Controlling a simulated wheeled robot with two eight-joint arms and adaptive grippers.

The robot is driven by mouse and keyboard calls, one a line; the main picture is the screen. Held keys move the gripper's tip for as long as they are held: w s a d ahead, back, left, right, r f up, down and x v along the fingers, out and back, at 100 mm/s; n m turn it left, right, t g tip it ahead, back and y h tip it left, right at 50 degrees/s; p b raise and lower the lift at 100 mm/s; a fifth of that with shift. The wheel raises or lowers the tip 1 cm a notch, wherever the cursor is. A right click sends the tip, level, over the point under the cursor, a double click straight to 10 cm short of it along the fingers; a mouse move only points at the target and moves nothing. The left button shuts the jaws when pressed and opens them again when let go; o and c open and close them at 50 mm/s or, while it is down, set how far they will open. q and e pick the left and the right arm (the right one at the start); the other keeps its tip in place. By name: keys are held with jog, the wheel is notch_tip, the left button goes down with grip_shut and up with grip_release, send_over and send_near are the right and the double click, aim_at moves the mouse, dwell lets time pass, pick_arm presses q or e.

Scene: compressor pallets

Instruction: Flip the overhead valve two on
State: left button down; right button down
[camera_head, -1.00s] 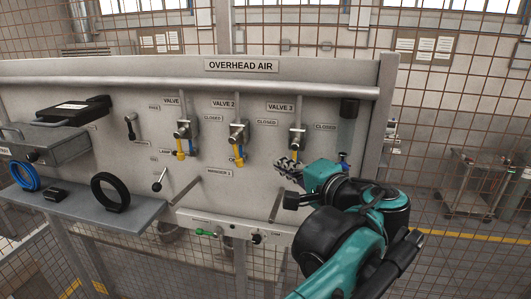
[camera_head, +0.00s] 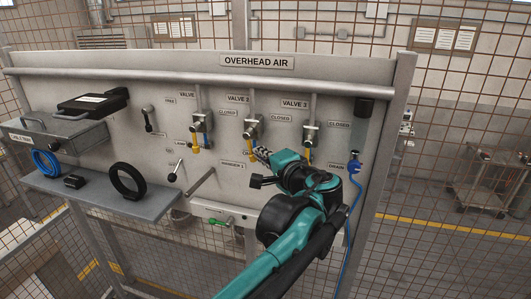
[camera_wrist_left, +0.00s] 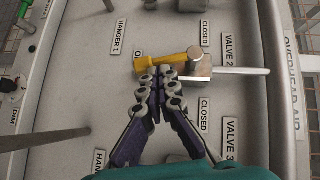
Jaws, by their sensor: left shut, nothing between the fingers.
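Valve two is a metal body (camera_head: 252,126) on a vertical pipe, under the VALVE 2 sign on the panel. Its yellow handle (camera_head: 246,144) points down, in line with the pipe, toward a partly hidden label beginning with O. The CLOSED label is to the valve's right. My left gripper (camera_head: 259,153) is shut and empty, just right of the handle. In the left wrist view, the fingertips (camera_wrist_left: 160,76) are right beside the yellow handle (camera_wrist_left: 160,61) and metal body (camera_wrist_left: 199,67); I cannot tell if they touch. My right gripper is out of view.
Valve one (camera_head: 200,124) is to the left. A hanger rod (camera_head: 201,181) sticks out below. A shelf (camera_head: 95,196) with a black ring is at the left. A blue hose hangs at the right.

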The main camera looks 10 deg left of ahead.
pick_arm(q)
jog(key=shift+a+f+m+t+y+b, duration=0.15)
jog(key=shift+a+f+m+y+b, duration=0.1)
jog(key=shift+a+b, duration=0.3)
jog(key=shift+a+f+m+t+y+b, duration=0.15)
jog(key=shift+a+f+b, duration=0.15)
jog(key=shift+b, duration=0.35)
